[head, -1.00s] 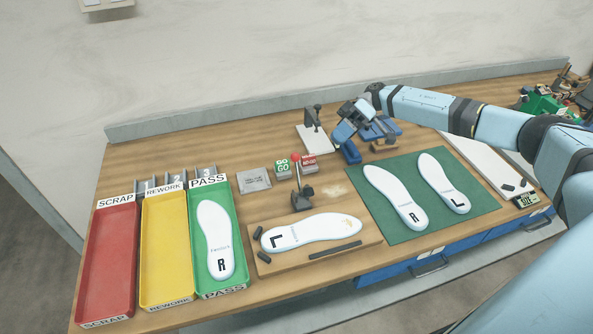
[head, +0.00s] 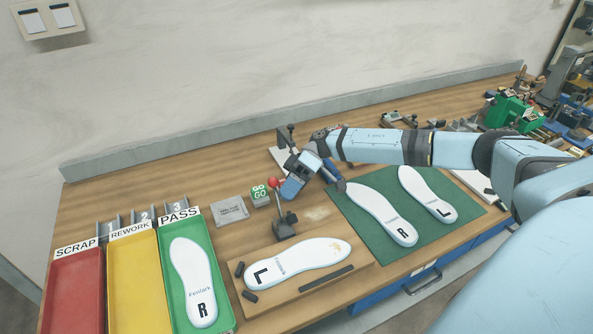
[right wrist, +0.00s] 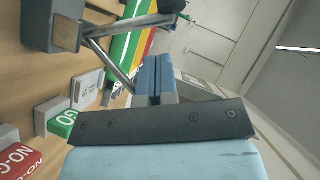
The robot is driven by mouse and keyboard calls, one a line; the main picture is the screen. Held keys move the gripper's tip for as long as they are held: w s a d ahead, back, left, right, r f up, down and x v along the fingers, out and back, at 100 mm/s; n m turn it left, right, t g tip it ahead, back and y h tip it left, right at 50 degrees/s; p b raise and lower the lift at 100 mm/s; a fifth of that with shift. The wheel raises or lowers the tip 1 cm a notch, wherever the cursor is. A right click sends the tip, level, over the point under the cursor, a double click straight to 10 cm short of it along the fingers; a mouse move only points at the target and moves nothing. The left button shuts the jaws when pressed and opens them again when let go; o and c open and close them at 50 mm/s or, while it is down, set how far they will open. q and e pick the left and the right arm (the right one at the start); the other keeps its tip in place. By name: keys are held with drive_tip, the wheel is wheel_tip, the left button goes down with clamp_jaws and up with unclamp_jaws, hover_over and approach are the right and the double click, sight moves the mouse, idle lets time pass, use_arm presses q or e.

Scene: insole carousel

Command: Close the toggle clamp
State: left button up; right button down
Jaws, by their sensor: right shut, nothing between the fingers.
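The toggle clamp (head: 285,227) stands at the back edge of a wooden board (head: 365,254), its lever upright with a red ball knob (head: 273,183) on top. A white insole marked L (head: 300,258) lies on that board. My right gripper (head: 285,194) is shut and empty, close beside the lever just right of the knob; I cannot tell whether they touch. In the right wrist view its blue fingers (right wrist: 155,75) are together, with the clamp's metal bars (right wrist: 120,28) just beyond. My left gripper is not in view.
A green GO block (head: 260,196) and a grey plate (head: 231,211) lie left of the gripper. Red, yellow and green trays (head: 166,235) fill the left. A green mat (head: 345,215) with two insoles lies right. A stand (head: 287,140) is behind the gripper.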

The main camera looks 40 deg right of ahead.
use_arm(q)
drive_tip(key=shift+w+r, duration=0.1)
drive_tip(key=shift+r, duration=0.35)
use_arm(e)
drive_tip(key=shift+s+a+f, duration=0.25)
drive_tip(key=shift+s+f, duration=0.05)
drive_tip(key=shift+s, duration=0.25)
drive_tip(key=shift+s+a+f, duration=0.2)
drive_tip(key=shift+s+f, duration=0.1)
drive_tip(key=shift+s, duration=0.2)
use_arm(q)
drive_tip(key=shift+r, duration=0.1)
